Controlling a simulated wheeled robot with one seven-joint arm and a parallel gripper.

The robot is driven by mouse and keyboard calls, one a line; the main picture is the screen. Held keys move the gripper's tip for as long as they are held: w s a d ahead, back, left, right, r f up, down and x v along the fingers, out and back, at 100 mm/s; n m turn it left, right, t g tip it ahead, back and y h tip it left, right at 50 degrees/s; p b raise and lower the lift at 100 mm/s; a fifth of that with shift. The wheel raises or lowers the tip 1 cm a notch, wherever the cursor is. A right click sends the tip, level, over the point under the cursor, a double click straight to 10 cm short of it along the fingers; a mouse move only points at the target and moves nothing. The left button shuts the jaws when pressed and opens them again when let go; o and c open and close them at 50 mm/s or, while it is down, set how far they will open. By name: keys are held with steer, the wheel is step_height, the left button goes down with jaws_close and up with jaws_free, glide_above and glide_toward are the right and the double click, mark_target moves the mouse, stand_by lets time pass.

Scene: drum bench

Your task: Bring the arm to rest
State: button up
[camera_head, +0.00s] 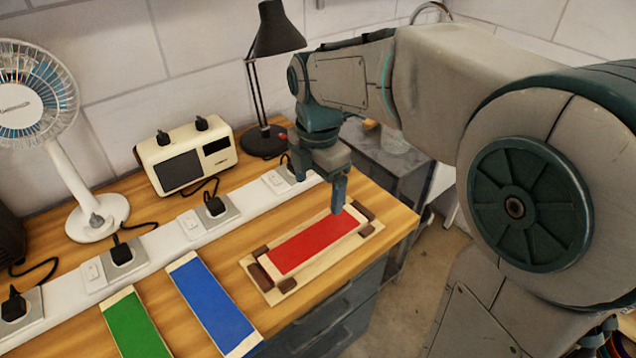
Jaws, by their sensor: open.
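My arm reaches in from the right of the head view, over the right end of the wooden bench. My gripper (325,178) points down, open, above the bench near the far right end of a red bar (312,243). The red bar lies on a pale wooden base with dark brown blocks around it. One finger is close to the bar's far end; I cannot tell whether it touches. I see nothing between the fingers.
A blue bar (212,305) and a green bar (136,326) lie to the left. A white power strip (165,238) with black plugs runs behind them. A fan (72,180), a cream radio (186,158) and a black lamp (270,60) stand at the back.

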stand_by(0.3)
steer(key=s+d+f+m+t, duration=0.1)
steer(key=s+d+m, duration=0.4)
steer(key=m, duration=0.7)
steer(key=s+d+f+m+t, duration=0.2)
steer(key=s+d+m, duration=0.4)
steer(key=m, duration=0.7)
steer(key=shift+s+f, duration=0.3)
steer(key=shift+s, duration=0.55)
